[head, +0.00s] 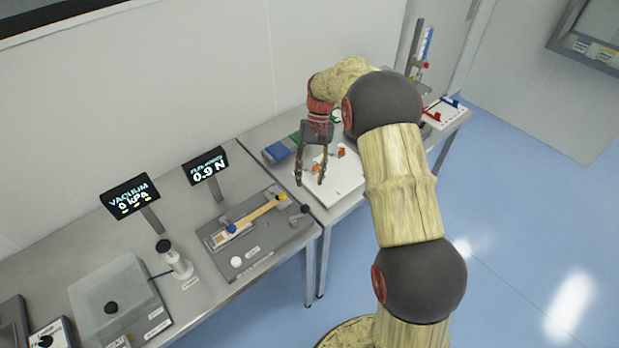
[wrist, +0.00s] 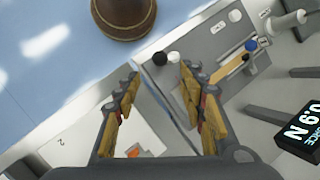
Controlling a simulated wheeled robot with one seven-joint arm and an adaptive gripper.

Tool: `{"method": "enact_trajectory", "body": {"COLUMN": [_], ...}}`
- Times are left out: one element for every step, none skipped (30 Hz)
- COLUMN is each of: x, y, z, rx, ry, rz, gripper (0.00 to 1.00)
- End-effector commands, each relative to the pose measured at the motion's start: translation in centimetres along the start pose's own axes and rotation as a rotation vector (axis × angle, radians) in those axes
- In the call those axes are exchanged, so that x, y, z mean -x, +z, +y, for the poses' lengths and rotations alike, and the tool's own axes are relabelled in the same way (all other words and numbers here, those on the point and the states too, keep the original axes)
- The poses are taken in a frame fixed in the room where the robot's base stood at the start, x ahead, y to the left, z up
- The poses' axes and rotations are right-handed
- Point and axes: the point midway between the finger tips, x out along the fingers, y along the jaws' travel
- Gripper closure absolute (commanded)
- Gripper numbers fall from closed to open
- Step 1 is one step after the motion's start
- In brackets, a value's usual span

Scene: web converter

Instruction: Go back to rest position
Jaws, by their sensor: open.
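My gripper (head: 312,172) is open and empty in the head view, pointing down above the white board (head: 340,187) on the right-hand table. Its two fingers stand apart in the wrist view (wrist: 160,100), with nothing between them but the view of the tables below. Small orange pieces (head: 342,152) show beside the gripper over the white board. My arm reaches from the lower right up and over to the table and hides part of the board.
A grey test fixture (head: 262,258) with a yellow bar sits left of the gripper. Two display signs, VACUUM (head: 130,196) and a force readout of 0.9 N (head: 205,167), stand behind. A blue block (head: 277,151) lies near the wall. Blue floor (head: 510,220) is clear at right.

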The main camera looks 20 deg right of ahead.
Motion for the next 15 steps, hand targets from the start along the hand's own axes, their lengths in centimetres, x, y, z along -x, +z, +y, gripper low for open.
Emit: {"method": "enact_trajectory", "body": {"x": [0.0, 0.0, 0.0, 0.0, 0.0, 0.0, 0.0, 0.0, 0.0, 0.0, 0.0, -0.5, -1.3, -2.0, -2.8], "y": [0.0, 0.0, 0.0, 0.0, 0.0, 0.0, 0.0, 0.0, -0.2, -0.4, -0.7, -0.9, -0.7, -0.4, 0.0], "z": [0.0, 0.0, 0.0, 0.0, 0.0, 0.0, 0.0, 0.0, 0.0, 0.0, 0.1, 0.4, 0.7, 1.0, 1.3], "rx": [0.000, 0.000, 0.000, 0.000, 0.000, 0.000, 0.000, -0.001, -0.003, -0.004, -0.006, -0.010, -0.015, -0.019, -0.024], "ry": [0.000, 0.000, 0.000, 0.000, 0.000, 0.000, 0.000, 0.000, 0.000, 0.001, 0.004, 0.011, 0.017, 0.022, 0.029], "rz": [0.000, 0.000, 0.000, 0.000, 0.000, 0.000, 0.000, 0.001, 0.007, 0.014, 0.025, 0.034, 0.030, 0.027, 0.023], "gripper": [0.59, 0.59, 0.59, 0.59, 0.59, 0.59, 0.59, 0.59, 0.59, 0.59, 0.59, 0.59, 0.59, 0.59, 0.59]}}
